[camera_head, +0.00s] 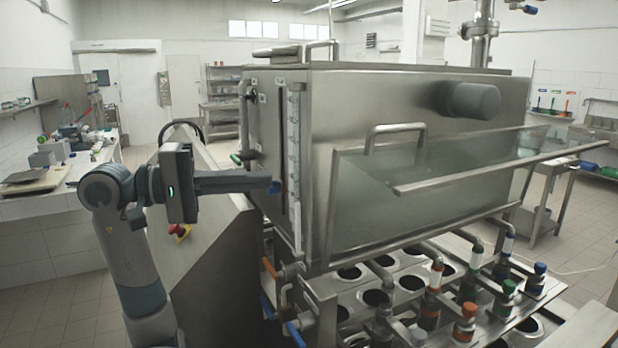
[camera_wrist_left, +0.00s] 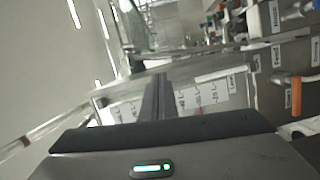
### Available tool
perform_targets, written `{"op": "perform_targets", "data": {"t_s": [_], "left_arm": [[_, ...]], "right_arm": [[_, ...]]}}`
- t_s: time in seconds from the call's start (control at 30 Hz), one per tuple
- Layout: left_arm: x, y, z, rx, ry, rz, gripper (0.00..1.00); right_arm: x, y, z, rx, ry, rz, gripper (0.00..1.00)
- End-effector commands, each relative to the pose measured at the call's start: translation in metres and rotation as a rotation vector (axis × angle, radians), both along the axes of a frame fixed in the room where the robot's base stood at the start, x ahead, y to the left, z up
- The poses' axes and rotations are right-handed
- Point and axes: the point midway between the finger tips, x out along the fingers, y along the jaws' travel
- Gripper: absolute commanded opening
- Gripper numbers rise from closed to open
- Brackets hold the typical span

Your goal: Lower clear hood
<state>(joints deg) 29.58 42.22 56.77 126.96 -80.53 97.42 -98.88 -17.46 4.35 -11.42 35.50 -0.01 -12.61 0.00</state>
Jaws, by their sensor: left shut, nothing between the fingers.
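The clear hood (camera_head: 465,160) is a see-through panel along the front of the steel tank (camera_head: 390,95), above the filling deck. Its metal edge bar (camera_head: 500,168) juts out toward the right, held out from the tank front. A bent metal handle (camera_head: 395,128) stands at its upper left. My left gripper (camera_head: 274,187) is shut and empty, with its fingertips close to the tank's left end, by the level gauge; I cannot tell if they touch. In the left wrist view the closed fingers (camera_wrist_left: 160,98) point at the gauge scale. My right gripper is not in view.
Below the hood lies a deck (camera_head: 400,265) with round holes and several nozzles with orange, green and blue caps. A grey cylinder (camera_head: 470,101) sticks out from the tank front. A sloped steel panel (camera_head: 205,225) stands beside my left arm. A side counter (camera_head: 50,200) is at far left.

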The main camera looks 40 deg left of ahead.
Motion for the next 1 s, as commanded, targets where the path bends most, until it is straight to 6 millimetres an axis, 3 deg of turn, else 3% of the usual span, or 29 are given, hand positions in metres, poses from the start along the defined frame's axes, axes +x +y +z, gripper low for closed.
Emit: {"op": "perform_targets", "data": {"t_s": [0.27, 0.8, 1.0], "left_arm": [[0.009, -0.006, 0.002, -0.001, 0.0, -0.002, 0.0], [0.065, -0.045, 0.002, -0.003, 0.001, -0.004, 0.0], [0.078, -0.053, -0.001, -0.002, 0.001, -0.003, 0.0]], "right_arm": [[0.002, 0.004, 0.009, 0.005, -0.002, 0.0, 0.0], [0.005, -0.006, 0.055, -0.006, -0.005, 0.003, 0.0], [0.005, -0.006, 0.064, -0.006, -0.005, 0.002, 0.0]]}}
